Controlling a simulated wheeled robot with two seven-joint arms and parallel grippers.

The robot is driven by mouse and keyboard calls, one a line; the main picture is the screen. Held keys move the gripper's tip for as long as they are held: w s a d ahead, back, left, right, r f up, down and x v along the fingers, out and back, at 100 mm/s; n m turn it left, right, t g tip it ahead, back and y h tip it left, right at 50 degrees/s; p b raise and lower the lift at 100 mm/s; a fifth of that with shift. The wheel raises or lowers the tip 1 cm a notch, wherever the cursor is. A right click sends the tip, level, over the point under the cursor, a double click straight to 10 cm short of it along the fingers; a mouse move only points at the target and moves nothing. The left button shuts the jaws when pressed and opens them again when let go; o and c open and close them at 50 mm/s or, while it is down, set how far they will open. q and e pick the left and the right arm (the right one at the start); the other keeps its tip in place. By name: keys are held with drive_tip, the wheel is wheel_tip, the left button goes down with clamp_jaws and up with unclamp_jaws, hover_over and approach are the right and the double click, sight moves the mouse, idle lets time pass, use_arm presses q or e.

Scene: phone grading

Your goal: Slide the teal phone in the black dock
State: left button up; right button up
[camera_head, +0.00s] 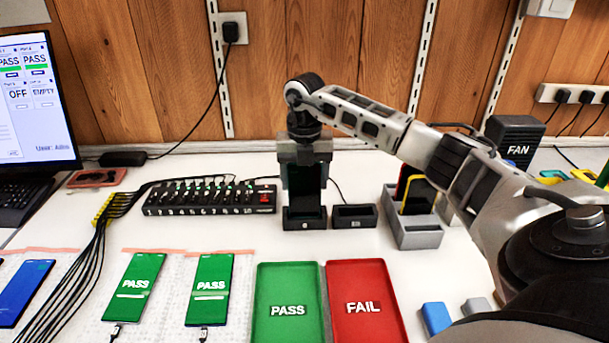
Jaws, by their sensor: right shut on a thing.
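My right gripper (305,150) reaches in from the right and points down, shut on the upper part of a dark phone with a teal tint (307,190). The phone stands upright, and its lower end meets the top of the black dock (305,224) at the middle of the table. I cannot tell how deep its lower end sits in the dock. A second, empty black dock (355,215) stands just to the right. My left gripper is not in view.
A grey rack (418,238) with phones stands right of the docks. A black numbered hub (210,198) lies left. A green PASS tray (287,280) and red FAIL tray (365,275) lie in front. Phones showing PASS (134,275) lie front left. A FAN box (514,135) stands back right.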

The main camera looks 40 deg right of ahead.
drive_tip(key=shift+f, duration=0.25)
idle(0.4)
drive_tip(key=shift+f, duration=0.6)
drive_tip(key=o, duration=1.2)
